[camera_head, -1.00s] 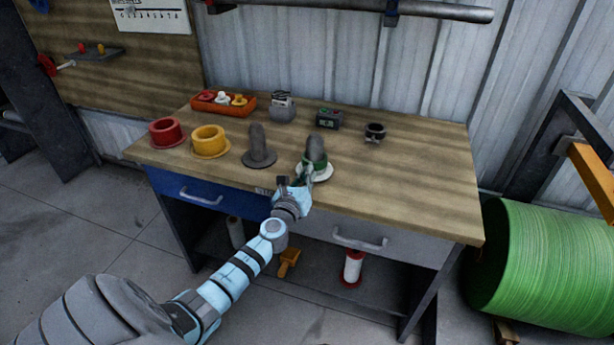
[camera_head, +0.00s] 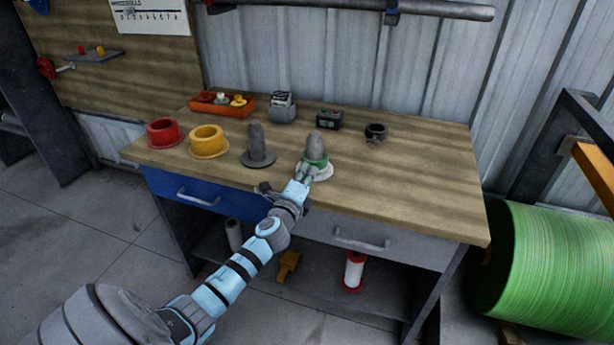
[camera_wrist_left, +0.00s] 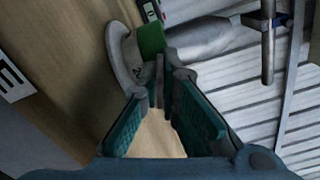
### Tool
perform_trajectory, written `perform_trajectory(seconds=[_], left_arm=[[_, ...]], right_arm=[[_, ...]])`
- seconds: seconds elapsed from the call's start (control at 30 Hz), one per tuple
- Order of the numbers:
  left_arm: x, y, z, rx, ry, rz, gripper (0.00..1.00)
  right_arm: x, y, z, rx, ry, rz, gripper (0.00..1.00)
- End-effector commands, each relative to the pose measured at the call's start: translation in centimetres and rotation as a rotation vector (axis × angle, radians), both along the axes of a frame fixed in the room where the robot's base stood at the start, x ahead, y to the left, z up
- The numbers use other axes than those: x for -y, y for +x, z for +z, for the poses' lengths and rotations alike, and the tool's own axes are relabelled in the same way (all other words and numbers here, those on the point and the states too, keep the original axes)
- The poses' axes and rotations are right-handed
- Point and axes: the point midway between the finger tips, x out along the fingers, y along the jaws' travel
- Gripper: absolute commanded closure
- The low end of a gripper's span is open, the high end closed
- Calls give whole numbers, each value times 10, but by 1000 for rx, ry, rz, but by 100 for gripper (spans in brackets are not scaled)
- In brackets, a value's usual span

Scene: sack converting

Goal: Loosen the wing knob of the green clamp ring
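The green clamp ring (camera_head: 315,161) sits around the lower part of a grey rounded upright post (camera_head: 315,145), above a pale round base (camera_head: 320,173) on the workbench. In the left wrist view the green ring (camera_wrist_left: 151,40) lies just beyond my fingertips. My left gripper (camera_head: 306,172) reaches the ring from the front. In the left wrist view my left gripper's fingertips (camera_wrist_left: 166,82) close in on a thin grey piece, which looks like the wing knob (camera_wrist_left: 160,78); the fingers largely hide it. My right gripper is out of view.
A second grey post (camera_head: 256,142) stands left of the ring, with yellow (camera_head: 208,139) and red (camera_head: 164,132) flanged rings farther left. A dark clamp ring (camera_head: 376,132), a small device (camera_head: 328,120) and an orange tray (camera_head: 222,105) are behind. The bench's right side is clear.

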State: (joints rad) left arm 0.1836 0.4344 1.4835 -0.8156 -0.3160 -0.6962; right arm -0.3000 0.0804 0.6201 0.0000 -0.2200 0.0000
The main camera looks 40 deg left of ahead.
Motion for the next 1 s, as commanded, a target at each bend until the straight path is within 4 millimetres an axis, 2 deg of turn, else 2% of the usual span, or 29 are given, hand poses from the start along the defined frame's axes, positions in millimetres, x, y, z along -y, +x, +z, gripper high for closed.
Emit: perform_trajectory(seconds=[0.73,1.0], left_arm=[[0,0,-2,229,-659,0,100],[0,0,-2,295,-847,0,100]], right_arm=[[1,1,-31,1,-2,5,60],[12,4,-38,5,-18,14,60]])
